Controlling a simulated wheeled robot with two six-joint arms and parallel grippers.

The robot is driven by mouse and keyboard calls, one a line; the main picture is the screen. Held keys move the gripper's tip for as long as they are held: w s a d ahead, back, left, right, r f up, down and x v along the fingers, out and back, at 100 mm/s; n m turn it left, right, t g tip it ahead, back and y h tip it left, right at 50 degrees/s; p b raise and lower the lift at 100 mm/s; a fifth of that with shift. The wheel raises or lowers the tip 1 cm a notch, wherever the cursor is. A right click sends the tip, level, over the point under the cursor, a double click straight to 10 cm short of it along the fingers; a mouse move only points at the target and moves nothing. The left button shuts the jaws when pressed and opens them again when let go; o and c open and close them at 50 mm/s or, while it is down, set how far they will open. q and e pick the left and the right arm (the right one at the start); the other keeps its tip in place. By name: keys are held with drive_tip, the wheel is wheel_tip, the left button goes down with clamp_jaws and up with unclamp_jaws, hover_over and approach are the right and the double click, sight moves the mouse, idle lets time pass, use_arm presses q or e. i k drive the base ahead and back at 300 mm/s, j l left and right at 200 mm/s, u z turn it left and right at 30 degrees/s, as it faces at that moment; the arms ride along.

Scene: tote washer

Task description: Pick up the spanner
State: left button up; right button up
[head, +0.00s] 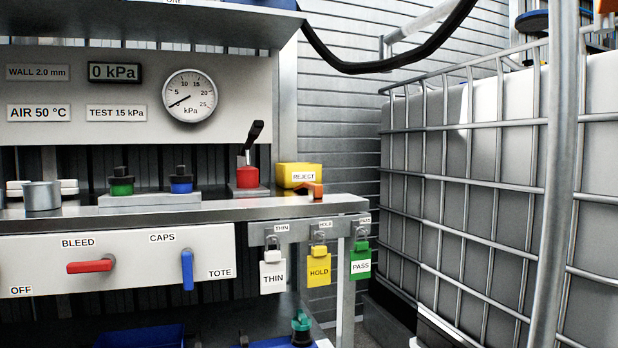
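I see nothing that I can name for sure as the spanner. A small orange object (312,190) lies at the right end of the grey bench top (340,203), in front of the yellow REJECT box (287,169). It has a thicker end and a short arm, but it is too small to tell whether it is the spanner. Neither of my grippers shows in the head view.
A red block with a black lever (246,177), green (121,187) and blue (181,184) fittings and a metal cup (42,196) stand on the bench. Tags hang from its front right. A caged white tank (590,150) stands at right, behind a grey post (556,180).

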sight(317, 188)
drive_tip(key=i+l+u, duration=0.1)
drive_tip(key=i, duration=0.35)
drive_tip(key=i+l+u, duration=0.1)
drive_tip(key=i, duration=0.35)
drive_tip(key=i+l+u, duration=0.1)
drive_tip(key=i+l, duration=0.15)
drive_tip(key=i, duration=0.15)
